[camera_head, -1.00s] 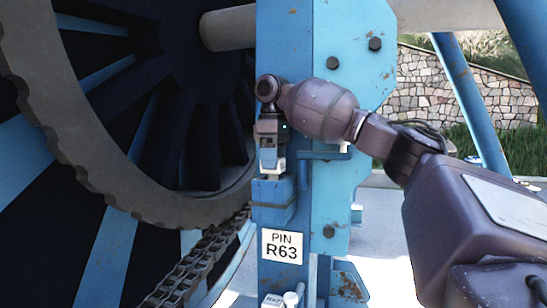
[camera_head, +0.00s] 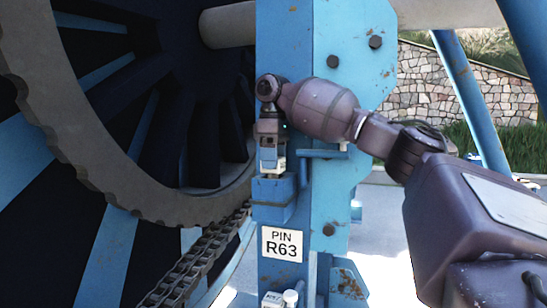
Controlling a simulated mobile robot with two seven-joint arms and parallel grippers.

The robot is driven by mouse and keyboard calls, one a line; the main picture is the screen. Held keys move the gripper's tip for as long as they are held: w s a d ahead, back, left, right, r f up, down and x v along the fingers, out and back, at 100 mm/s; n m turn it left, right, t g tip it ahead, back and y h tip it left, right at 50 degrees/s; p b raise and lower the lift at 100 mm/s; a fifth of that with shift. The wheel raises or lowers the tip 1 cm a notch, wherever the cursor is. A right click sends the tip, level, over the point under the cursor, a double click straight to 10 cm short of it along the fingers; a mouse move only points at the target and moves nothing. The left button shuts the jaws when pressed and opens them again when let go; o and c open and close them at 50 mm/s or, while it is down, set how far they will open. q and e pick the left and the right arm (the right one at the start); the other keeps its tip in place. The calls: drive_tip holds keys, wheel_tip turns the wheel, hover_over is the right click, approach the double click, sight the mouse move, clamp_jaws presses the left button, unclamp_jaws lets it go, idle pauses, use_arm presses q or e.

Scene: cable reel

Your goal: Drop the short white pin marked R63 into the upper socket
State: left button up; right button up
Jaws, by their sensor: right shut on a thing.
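My right gripper (camera_head: 271,164) points down just above the blue socket block (camera_head: 274,198) on the front of the blue post. It is shut on a small white piece, seen as a pale sliver at the fingertips, which I take as the white pin (camera_head: 281,164). The fingers hide most of it. I cannot tell whether its lower end is inside the block or just above it. A white sign (camera_head: 282,245) reading PIN R63 is fixed below the block. My left gripper is not in view.
A large toothed wheel (camera_head: 150,190) with a chain (camera_head: 195,262) stands close on the left. A white-topped peg (camera_head: 290,297) sits low on the post, below the sign. A short blue bar (camera_head: 322,154) juts out right of the gripper.

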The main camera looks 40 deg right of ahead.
drive_tip(key=shift+r, duration=0.1)
drive_tip(key=shift+f, duration=0.6)
idle(0.6)
drive_tip(key=shift+p, duration=0.7)
drive_tip(key=o, duration=1.3)
